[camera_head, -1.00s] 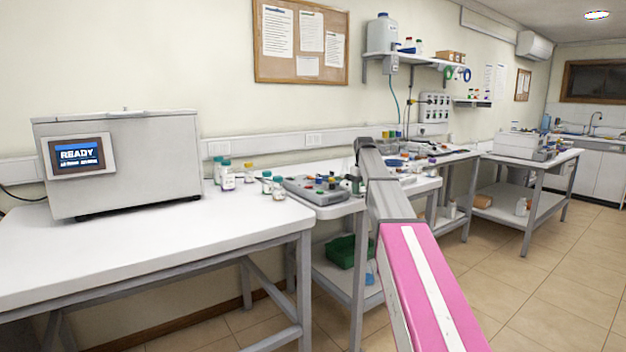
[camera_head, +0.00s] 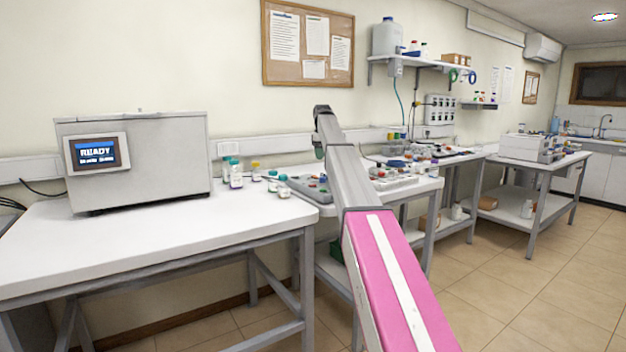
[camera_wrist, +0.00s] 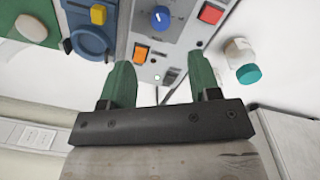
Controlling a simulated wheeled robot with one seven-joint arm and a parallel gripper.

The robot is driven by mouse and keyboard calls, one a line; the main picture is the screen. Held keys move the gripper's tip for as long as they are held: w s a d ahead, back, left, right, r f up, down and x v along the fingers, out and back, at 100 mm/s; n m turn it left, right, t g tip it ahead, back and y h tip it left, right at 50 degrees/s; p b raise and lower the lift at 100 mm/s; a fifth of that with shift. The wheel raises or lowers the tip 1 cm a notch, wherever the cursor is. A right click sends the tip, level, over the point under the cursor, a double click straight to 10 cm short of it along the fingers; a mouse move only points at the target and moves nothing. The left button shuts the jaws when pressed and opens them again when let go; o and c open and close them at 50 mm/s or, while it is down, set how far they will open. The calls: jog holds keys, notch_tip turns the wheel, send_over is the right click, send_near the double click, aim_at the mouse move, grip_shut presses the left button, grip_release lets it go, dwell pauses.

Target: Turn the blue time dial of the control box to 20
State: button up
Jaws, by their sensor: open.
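In the wrist view the blue time dial (camera_wrist: 160,18) is a round blue knob with a light pointer mark, at the top middle on the grey control box (camera_wrist: 173,48). The numbers around it are too small to read. My gripper (camera_wrist: 162,65) is open, with its two green fingers apart and nothing between them. The dial appears beyond the fingertips, roughly centred between them and apart from them. In the head view the control box (camera_head: 303,187) sits on the table behind my arm, partly hidden, and the dial cannot be made out.
An orange switch (camera_wrist: 140,53) and a red button (camera_wrist: 211,13) are on the box near the dial. A blue round device (camera_wrist: 90,42) is to the left. A machine reading READY (camera_head: 140,160) stands on the left table.

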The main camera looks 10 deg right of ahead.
aim_at(323, 180)
notch_tip(323, 180, down, 11)
jog(key=shift+w+r, duration=0.1)
jog(key=shift+w, duration=0.05)
jog(key=c, duration=0.9)
